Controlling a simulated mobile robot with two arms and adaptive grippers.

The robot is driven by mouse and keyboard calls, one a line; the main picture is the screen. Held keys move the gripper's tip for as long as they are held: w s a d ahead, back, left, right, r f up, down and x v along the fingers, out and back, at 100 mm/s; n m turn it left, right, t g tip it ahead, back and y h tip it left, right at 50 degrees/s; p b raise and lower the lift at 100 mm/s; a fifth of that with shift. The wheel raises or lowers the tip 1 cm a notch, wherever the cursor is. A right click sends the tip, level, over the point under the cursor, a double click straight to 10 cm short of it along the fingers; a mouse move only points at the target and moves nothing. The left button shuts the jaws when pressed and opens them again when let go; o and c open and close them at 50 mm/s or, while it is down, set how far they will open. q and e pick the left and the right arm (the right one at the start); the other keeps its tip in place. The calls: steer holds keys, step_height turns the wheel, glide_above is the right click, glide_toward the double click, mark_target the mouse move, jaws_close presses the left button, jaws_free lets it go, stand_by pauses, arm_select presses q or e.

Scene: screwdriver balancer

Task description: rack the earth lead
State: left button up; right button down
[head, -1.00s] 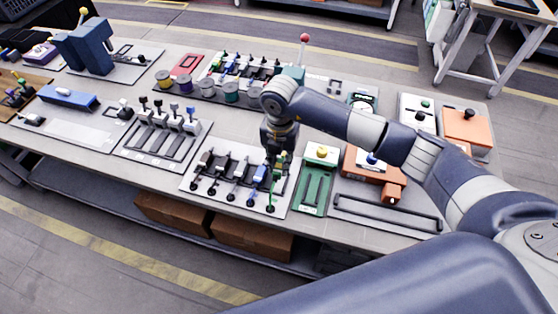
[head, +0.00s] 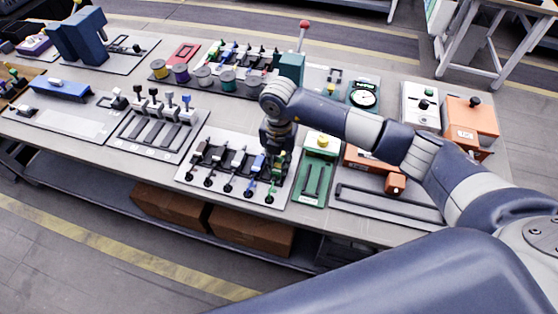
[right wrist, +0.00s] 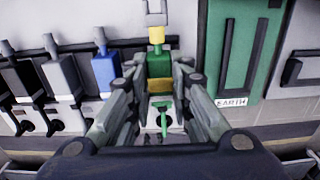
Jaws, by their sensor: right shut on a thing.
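My right gripper (head: 277,150) is at the right end of a row of leads on a pale board (head: 215,197). In the right wrist view the gripper (right wrist: 160,85) is shut on the green and yellow lead (right wrist: 159,65), which stands upright between the fingers. Its lower green part (head: 273,186) shows under the fingers in the head view. To the right is a green slotted plate (head: 327,181) with a yellow knob; its label in the right wrist view (right wrist: 232,102) reads EARTH. My left gripper is out of view.
A blue lead (right wrist: 105,70) stands close left of the gripper, with black and grey leads beyond. An orange unit (head: 362,160) and a grey barred panel (head: 385,207) lie right of the green plate. Spools (head: 203,77) and a red-topped post (head: 303,35) stand behind.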

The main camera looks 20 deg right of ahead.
steer(key=shift+f+b, duration=0.45)
steer(key=shift+f, duration=0.15)
stand_by(0.4)
steer(key=c, duration=1.4)
jaws_free()
steer(key=shift+o, duration=0.2)
step_height(320, 180, up, 12)
